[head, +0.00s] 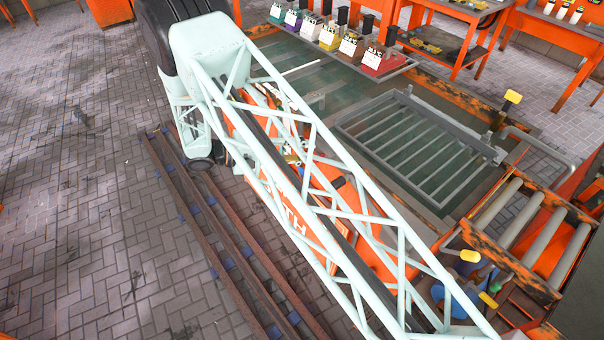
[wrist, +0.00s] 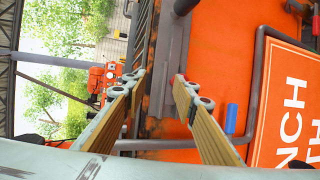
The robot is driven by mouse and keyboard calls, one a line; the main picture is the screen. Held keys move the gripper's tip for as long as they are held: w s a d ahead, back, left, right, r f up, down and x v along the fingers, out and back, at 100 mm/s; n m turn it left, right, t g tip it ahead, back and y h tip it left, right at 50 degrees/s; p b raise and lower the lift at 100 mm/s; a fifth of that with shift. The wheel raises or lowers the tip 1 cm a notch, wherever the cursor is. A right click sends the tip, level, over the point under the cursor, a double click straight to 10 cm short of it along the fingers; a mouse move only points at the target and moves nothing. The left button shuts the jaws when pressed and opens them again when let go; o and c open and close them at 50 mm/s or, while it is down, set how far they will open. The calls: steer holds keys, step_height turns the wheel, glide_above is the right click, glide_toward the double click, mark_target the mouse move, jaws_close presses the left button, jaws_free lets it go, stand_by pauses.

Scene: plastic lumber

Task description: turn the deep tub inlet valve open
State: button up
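My gripper (wrist: 159,88) is open and empty in the wrist view. Its two tan-padded fingers stand apart, with a grey pipe and orange metalwork behind the gap. A small blue part (wrist: 231,118) is on the orange panel, right of the right finger and apart from it. In the head view, yellow handles (head: 470,256) with blue parts below are at the lower right beside my lattice arm. I cannot tell which of these parts, if any, is the deep tub inlet valve. My arm hides much of the middle, and I cannot make out the gripper in the head view.
An orange sign (wrist: 290,105) with white letters and a grey pipe frame are close on the right in the wrist view. The head view has a grey slatted rack (head: 415,145), grey rollers (head: 520,215), coloured boxes (head: 330,38), orange tables and long rusty rails (head: 215,225) on paving.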

steer(key=s+a+f+n+t+p, duration=0.1)
steer(key=a+f+t, duration=0.2)
steer(key=f, duration=0.6)
steer(key=s+a+f+n+t+p, duration=0.1)
steer(key=a+f+n+t, duration=0.1)
steer(key=a+f+t, duration=0.2)
steer(key=a+f, duration=0.3)
steer(key=f, duration=0.3)
steer(key=shift+s+a, duration=0.15)
steer(key=shift+a, duration=0.1)
steer(key=shift+f, duration=0.1)
steer(key=shift+f+x, duration=0.2)
steer(key=shift+x, duration=6.7)
steer(key=shift+c, duration=0.6)
jaws_close()
